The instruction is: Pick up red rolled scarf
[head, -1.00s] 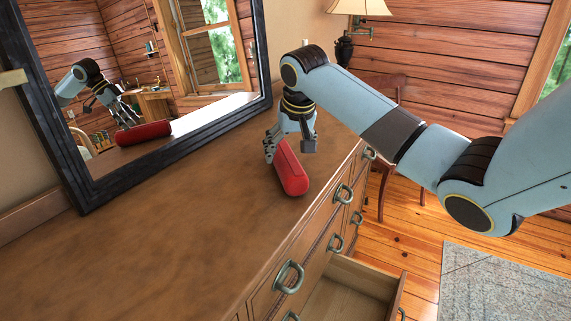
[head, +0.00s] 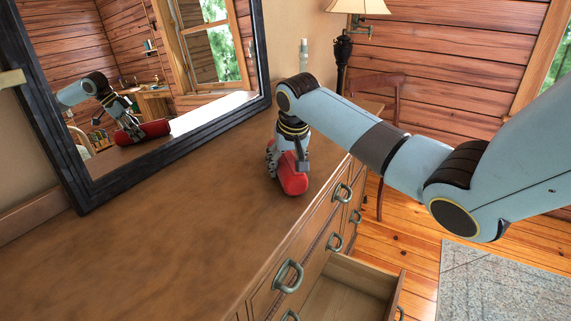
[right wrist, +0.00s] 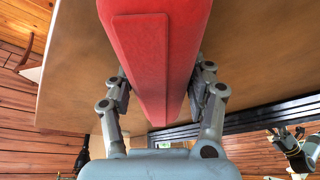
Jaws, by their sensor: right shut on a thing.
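The red rolled scarf (head: 292,181) lies on the wooden dresser top (head: 190,225), near its front edge. My right gripper (head: 287,160) reaches down over the scarf from above and is shut on it, with fingers on both sides. In the right wrist view the scarf (right wrist: 156,50) fills the space between the two fingers, and the right gripper (right wrist: 160,95) presses on its sides. The far part of the scarf is hidden behind the gripper in the head view. My left gripper is not in view.
A dark-framed mirror (head: 88,190) stands at the back of the dresser and reflects my arm and the scarf. An open drawer (head: 350,292) sticks out at the front. A lamp (head: 345,45) and a chair (head: 392,90) are beyond. The near dresser top is clear.

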